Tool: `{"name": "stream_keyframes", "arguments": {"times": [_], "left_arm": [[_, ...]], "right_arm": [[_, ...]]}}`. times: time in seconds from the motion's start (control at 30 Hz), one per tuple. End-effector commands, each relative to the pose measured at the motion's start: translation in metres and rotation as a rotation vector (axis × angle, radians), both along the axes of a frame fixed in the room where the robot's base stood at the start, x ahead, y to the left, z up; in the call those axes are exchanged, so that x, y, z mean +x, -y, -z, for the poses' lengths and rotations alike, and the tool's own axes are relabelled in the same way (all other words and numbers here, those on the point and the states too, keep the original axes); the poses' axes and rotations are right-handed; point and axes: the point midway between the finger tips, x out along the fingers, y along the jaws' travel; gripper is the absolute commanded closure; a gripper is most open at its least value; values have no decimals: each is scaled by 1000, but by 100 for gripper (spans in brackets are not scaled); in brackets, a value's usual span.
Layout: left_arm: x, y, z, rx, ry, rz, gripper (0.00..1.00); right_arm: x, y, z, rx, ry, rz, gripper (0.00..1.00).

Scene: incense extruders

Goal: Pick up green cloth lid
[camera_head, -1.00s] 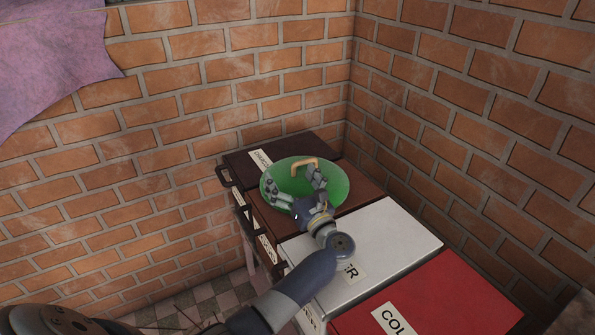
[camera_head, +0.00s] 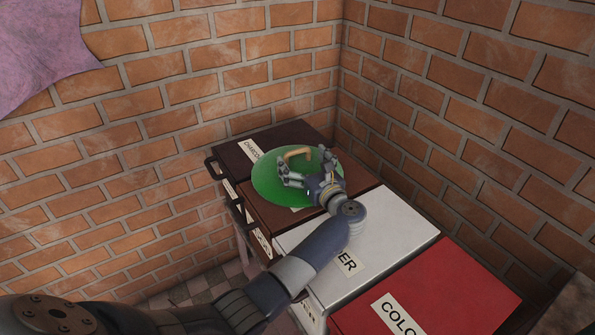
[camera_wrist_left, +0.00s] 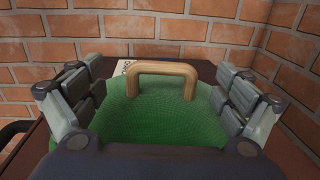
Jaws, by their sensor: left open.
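The green cloth lid (camera_head: 270,190) is a round green disc with a tan arched handle (camera_head: 297,152) on top. It lies on the brown bins near the wall corner. My left gripper (camera_head: 308,172) is open over the lid, its fingers apart on the near side of the handle. In the left wrist view the handle (camera_wrist_left: 163,68) stands ahead, midway between the two open fingers, and the green lid (camera_wrist_left: 160,115) spreads below. The fingers do not touch the handle. My right gripper is not in view.
A dark bin labelled as charcoal (camera_head: 290,133) is at the back, then a brown bin (camera_head: 355,188), a white bin (camera_head: 400,235) and a red bin (camera_head: 450,285) towards the front right. Brick walls (camera_head: 120,130) close in behind and on the right.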

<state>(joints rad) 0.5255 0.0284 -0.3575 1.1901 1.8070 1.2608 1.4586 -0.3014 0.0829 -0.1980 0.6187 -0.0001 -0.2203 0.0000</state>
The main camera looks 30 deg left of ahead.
Motion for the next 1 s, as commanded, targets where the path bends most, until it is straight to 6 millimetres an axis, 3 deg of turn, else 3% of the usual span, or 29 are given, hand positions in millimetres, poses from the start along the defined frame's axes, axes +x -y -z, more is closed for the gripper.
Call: {"name": "stream_keyframes", "arguments": {"times": [0.23,0.5,0.77,1.0], "left_arm": [[21,-24,0,4,0,0,7],[23,-26,0,0,0,0,7],[23,-25,0,1,-1,0,66],[23,-25,0,1,1,1,68]], "right_arm": [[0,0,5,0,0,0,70],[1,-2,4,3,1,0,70],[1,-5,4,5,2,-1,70],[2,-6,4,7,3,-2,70]]}}
